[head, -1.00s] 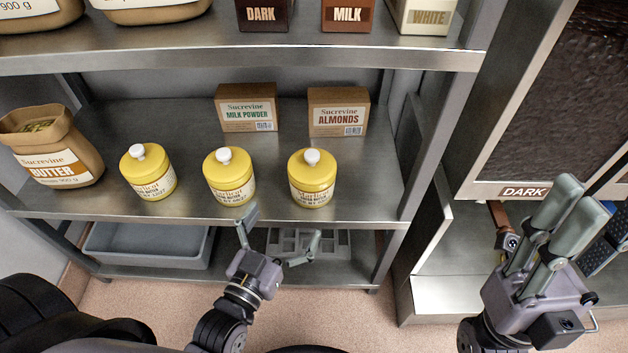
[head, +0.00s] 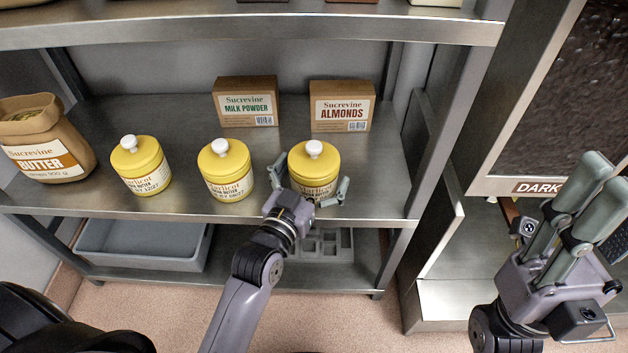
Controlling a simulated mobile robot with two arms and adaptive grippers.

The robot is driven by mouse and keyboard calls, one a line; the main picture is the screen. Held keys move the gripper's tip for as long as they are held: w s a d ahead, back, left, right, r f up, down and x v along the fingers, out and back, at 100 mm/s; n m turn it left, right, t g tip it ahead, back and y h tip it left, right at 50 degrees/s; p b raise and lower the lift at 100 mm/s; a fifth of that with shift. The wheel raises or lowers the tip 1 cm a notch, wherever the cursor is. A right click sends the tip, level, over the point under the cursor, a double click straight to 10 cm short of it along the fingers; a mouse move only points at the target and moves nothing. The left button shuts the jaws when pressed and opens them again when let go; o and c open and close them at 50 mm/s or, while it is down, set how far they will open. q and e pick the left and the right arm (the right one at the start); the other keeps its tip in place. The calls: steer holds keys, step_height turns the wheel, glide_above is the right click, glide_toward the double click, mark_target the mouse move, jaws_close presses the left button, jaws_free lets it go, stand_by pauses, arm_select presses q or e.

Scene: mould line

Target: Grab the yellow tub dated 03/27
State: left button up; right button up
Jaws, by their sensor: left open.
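Three yellow tubs with white knobs stand in a row near the front of the middle shelf: a left tub (head: 140,165), a middle tub (head: 226,168) and a right tub (head: 314,165). Their date print is too small to read surely. My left gripper (head: 310,190) is open at the right tub, one finger on each side of its lower front; I cannot tell whether the fingers touch it. The gripper hides part of that tub's label. My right gripper (head: 583,205) is raised at the right, away from the tubs; its fingers look close together, but their opening is unclear.
The middle shelf (head: 190,118) also holds a butter bag (head: 48,145), a milk powder box (head: 246,102) and an almonds box (head: 342,106) behind the tubs. A grey bin (head: 140,247) and a grey mould tray (head: 325,245) lie below. A machine marked DARK (head: 537,187) stands right.

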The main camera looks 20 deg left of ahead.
arm_select(q)
steer(key=c, duration=1.5)
steer(key=shift+r, duration=0.15)
steer(key=shift+c, duration=0.2)
